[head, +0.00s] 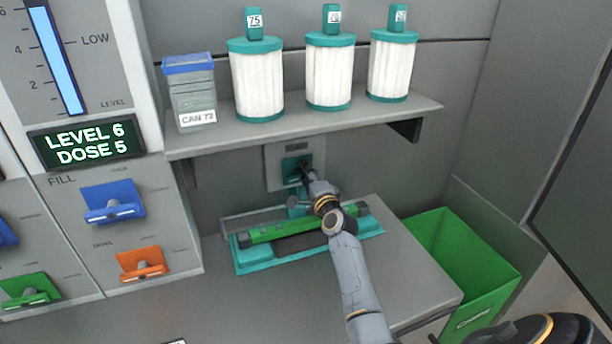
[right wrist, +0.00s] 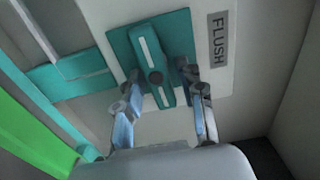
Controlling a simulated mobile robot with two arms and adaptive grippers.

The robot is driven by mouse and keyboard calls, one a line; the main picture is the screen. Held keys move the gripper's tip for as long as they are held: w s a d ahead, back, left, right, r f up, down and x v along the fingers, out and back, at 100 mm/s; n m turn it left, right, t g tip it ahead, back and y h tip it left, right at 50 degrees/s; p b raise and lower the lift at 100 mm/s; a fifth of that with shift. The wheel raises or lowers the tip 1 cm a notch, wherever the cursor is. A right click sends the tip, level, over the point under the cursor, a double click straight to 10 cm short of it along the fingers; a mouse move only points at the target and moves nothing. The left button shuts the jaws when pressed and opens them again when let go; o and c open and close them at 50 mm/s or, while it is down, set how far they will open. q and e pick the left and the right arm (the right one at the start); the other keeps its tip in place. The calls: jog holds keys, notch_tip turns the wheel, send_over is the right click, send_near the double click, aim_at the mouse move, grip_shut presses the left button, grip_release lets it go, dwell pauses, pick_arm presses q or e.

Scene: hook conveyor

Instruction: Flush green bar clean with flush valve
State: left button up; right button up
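The flush valve (right wrist: 152,62) is a teal lever with a white stripe on a teal square, beside a FLUSH label in the right wrist view. In the head view its grey plate (head: 275,168) is on the wall under the shelf, partly hidden by my right gripper (head: 303,171). In the right wrist view my right gripper (right wrist: 162,80) is open, with one finger on each side of the lever; I cannot tell whether they touch it. The green bar (head: 272,232) lies in a teal tray (head: 255,265) below, partly hidden by my right arm. My left gripper is not in view.
A shelf (head: 300,122) above holds three white filter cartridges (head: 258,85) and a blue-lidded can (head: 192,95). A green bin (head: 470,255) stands at the right. A panel at the left has a LEVEL 6 DOSE 5 display (head: 87,142) and blue, orange and green levers.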

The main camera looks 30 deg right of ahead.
jog(key=shift+s, duration=0.15)
jog(key=v, duration=1.1)
jog(key=shift+s, duration=0.35)
jog(key=shift+f, duration=0.1)
